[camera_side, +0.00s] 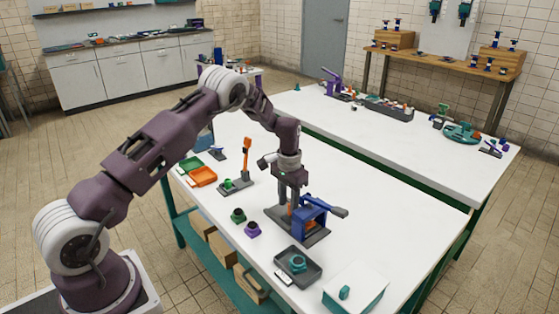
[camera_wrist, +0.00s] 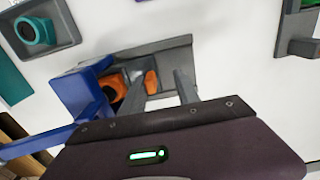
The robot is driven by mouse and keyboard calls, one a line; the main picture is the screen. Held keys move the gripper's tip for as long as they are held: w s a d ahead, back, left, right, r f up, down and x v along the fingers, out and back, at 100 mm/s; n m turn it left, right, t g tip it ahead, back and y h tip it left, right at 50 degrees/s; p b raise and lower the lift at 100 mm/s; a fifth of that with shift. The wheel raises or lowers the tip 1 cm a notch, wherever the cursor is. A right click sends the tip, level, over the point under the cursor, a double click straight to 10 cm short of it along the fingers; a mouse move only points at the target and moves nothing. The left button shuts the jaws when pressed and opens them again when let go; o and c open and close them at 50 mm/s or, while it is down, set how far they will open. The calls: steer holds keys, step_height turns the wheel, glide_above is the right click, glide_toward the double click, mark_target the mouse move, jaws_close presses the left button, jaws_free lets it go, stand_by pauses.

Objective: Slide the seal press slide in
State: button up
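The seal press stands on the white table in the side view, with a blue frame (camera_side: 312,212) on a dark grey base plate (camera_side: 316,240). In the wrist view its blue frame (camera_wrist: 78,92) is at the left and its grey base (camera_wrist: 170,52) lies beyond my fingers. An orange ring-shaped part (camera_wrist: 113,86) with a dark hole sits by the blue frame. A small upright orange piece (camera_wrist: 151,82), apparently on the slide, shows between my fingertips, nearer the left one. My gripper (camera_wrist: 160,84) points down beside the press with its fingers apart. Contact cannot be told.
A grey tray with a teal ring (camera_side: 298,262) and a white box (camera_side: 355,290) stand at the table's front. Green (camera_side: 238,215) and purple (camera_side: 252,229) parts lie left of the press. A grey stand with an orange lever (camera_side: 246,160) is farther back. The table right of the press is clear.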

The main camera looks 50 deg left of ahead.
steer(key=a, duration=0.5)
steer(key=s+d+r+t, duration=0.1)
steer(key=s+d+r, duration=0.15)
steer(key=r, duration=0.75)
steer(key=s+d+r, duration=0.1)
steer(key=d+r, duration=0.2)
steer(key=r, duration=0.7)
steer(key=s+d+r+t, duration=0.1)
steer(key=s+d+r, duration=0.4)
steer(key=s+r, duration=0.3)
steer(key=shift+d+r+n+t+h, duration=0.15)
steer(key=shift+r+n+t+h, duration=0.15)
steer(key=shift+r+n+t, duration=0.1)
